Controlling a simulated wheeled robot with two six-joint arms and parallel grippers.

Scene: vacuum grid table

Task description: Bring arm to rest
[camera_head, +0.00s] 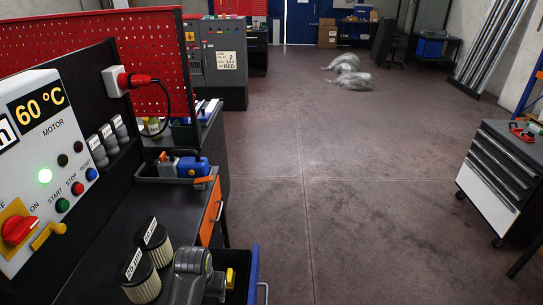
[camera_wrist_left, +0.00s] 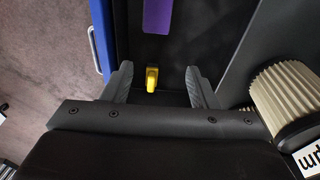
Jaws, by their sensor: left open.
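My left gripper (camera_wrist_left: 160,86) is open in the left wrist view, with its two grey fingers apart. A small yellow part (camera_wrist_left: 152,79) shows between and beyond the fingers, with no visible grip on it. A purple piece (camera_wrist_left: 158,16) lies farther up that view. My right gripper is not in view.
Two pleated filters with labelled tops (camera_head: 142,277) (camera_head: 158,243) stand just left of my left arm. A control panel (camera_head: 45,165) with a lit green lamp rises at left. A tray (camera_head: 168,174) holds a blue tool. The floor at centre is clear; a drawer cabinet (camera_head: 497,172) stands right.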

